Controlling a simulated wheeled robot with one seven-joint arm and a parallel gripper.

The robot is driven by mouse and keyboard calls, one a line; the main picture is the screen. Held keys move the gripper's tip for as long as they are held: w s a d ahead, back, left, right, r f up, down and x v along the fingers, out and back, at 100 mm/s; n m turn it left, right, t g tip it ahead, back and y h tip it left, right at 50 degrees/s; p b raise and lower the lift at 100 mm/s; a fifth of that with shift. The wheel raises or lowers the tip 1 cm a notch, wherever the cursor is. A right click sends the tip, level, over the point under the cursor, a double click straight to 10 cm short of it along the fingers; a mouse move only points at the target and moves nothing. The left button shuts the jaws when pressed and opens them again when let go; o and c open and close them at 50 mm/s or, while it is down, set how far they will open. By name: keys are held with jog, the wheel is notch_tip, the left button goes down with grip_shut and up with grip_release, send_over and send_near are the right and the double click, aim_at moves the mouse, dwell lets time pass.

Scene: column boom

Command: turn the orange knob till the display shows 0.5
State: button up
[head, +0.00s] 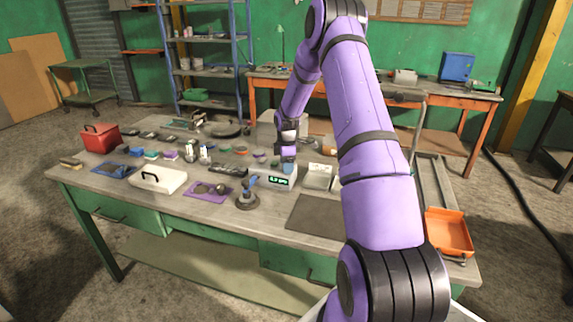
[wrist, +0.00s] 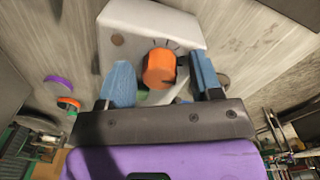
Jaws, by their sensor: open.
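The orange knob (wrist: 159,69) sits on the face of a pale grey device in the wrist view. Tick marks show beside it. My gripper (wrist: 161,78) is open, with one blue finger on each side of the knob. A gap shows between each finger and the knob. In the head view the device (head: 281,178) stands on the workbench with a lit green display (head: 279,181), whose digits are too small to read surely. My gripper (head: 288,163) is above it, and the knob is hidden there. The display is not seen in the wrist view.
The workbench (head: 225,220) carries many small items. A blue tool on a dark round base (head: 247,194) stands just left of the device. A pale box (head: 318,177) stands close on the right. A dark mat (head: 315,215) lies in front, and an orange tray (head: 448,232) is at the right end.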

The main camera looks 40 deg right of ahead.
jog(key=c, duration=0.9)
jog(key=shift+m, duration=0.4)
jog(key=m, duration=0.3)
jog(key=shift+m, duration=0.4)
jog(key=m, duration=1.3)
jog(key=shift+m, duration=0.3)
